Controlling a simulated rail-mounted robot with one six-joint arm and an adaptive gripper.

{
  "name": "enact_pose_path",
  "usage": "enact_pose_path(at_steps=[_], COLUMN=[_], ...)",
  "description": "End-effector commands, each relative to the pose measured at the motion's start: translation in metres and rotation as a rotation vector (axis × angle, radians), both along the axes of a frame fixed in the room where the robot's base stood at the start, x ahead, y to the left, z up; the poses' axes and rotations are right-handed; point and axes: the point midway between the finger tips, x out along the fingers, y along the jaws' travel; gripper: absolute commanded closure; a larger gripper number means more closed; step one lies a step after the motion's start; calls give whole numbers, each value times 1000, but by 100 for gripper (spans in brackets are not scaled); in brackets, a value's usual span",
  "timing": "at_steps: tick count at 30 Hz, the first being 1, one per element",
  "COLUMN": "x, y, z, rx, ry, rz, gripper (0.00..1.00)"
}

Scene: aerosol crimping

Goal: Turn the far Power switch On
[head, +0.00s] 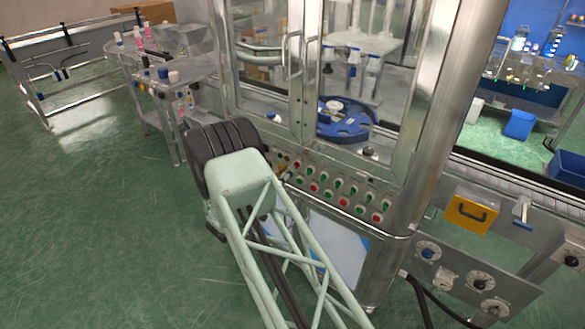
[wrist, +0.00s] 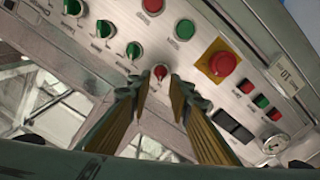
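A red rotary knob (wrist: 160,72) on the grey metal control panel (wrist: 120,20) sits just beyond and between my fingertips in the wrist view. Its label is too small to read, so I cannot confirm that it is the far Power switch. My gripper (wrist: 157,84) is open, with one finger on each side of the knob's line. I cannot tell whether either finger touches it. In the head view the panel (head: 330,187) runs below the machine's glass doors, and my arm hides its far left end and my gripper.
A large red push button on a yellow plate (wrist: 222,64) lies close to the right of the knob. Green knobs (wrist: 133,50) stand to its left, with red (wrist: 152,6) and green (wrist: 185,29) buttons above. A gauge (wrist: 275,143) is at lower right.

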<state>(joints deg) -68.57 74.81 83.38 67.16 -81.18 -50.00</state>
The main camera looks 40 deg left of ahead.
Motion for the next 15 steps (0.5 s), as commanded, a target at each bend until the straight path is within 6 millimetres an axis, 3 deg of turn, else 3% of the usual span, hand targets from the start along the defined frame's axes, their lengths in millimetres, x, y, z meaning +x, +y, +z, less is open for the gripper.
enact_pose_path(at_steps=[7, 15], x=[28, 40], y=[1, 2], z=[-1, 0], rx=[0, -1], ry=[1, 0], rz=[0, 0], gripper=[81, 81])
